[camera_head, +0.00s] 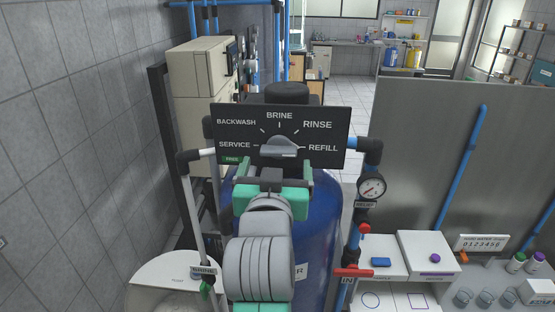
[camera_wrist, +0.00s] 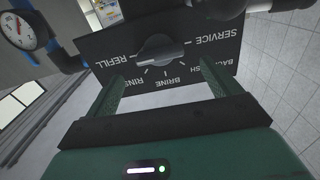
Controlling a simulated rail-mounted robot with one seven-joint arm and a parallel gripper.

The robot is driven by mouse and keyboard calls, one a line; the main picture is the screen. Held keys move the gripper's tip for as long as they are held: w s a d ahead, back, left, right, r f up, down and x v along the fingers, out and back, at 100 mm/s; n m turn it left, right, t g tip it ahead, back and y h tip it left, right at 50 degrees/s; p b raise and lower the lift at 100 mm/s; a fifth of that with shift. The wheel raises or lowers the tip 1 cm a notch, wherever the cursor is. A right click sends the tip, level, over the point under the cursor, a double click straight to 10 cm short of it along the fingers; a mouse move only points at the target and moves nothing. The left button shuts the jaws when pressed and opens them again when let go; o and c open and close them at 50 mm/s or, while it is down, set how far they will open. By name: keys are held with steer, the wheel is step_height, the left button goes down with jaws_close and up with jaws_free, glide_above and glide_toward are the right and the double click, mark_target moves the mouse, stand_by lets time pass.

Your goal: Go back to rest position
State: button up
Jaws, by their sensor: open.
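The black valve panel (camera_head: 228,135) carries the labels BACKWASH, BRINE, RINSE, SERVICE and REFILL. Its grey selector knob (camera_head: 279,147) is at the centre, with its grip lying roughly along the line between SERVICE and REFILL; I cannot tell which end is the pointer. My gripper (camera_head: 275,165) is in front of the panel, just below the knob. In the wrist view the knob (camera_wrist: 160,48) stands beyond and between the two spread green fingers of my gripper (camera_wrist: 162,78), apart from them. My gripper is open and empty. The panel shows upside down there.
The blue tank (camera_head: 323,220) stands under the panel. A pressure gauge (camera_head: 371,187) and a red-handled valve (camera_head: 354,272) are at right, beside white boxes (camera_head: 428,252). A white pipe (camera_head: 193,215) runs at left, near the tiled wall (camera_head: 90,120).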

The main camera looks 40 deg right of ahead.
steer(key=shift+v, duration=1.1)
steer(key=s+a+r+n+t+y+p, duration=0.1)
steer(key=s+a+r+n+t+y, duration=0.35)
steer(key=a, duration=0.65)
steer(key=s+a+r+n+t+y, duration=0.2)
steer(key=s+a+r+t+y, duration=0.4)
steer(key=a, duration=0.5)
steer(key=s+a+r+n+t+y+p, duration=0.1)
steer(key=s+a+r+n+t+y, duration=0.2)
steer(key=a+r, duration=0.5)
step_height(320, 180, up, 9)
steer(key=w+a+p, duration=0.1)
steer(key=w+p, duration=0.1)
steer(key=p, duration=0.8)
steer(key=shift+w+a+g, duration=0.2)
steer(key=shift+a+g, duration=0.15)
steer(key=shift+a, duration=0.05)
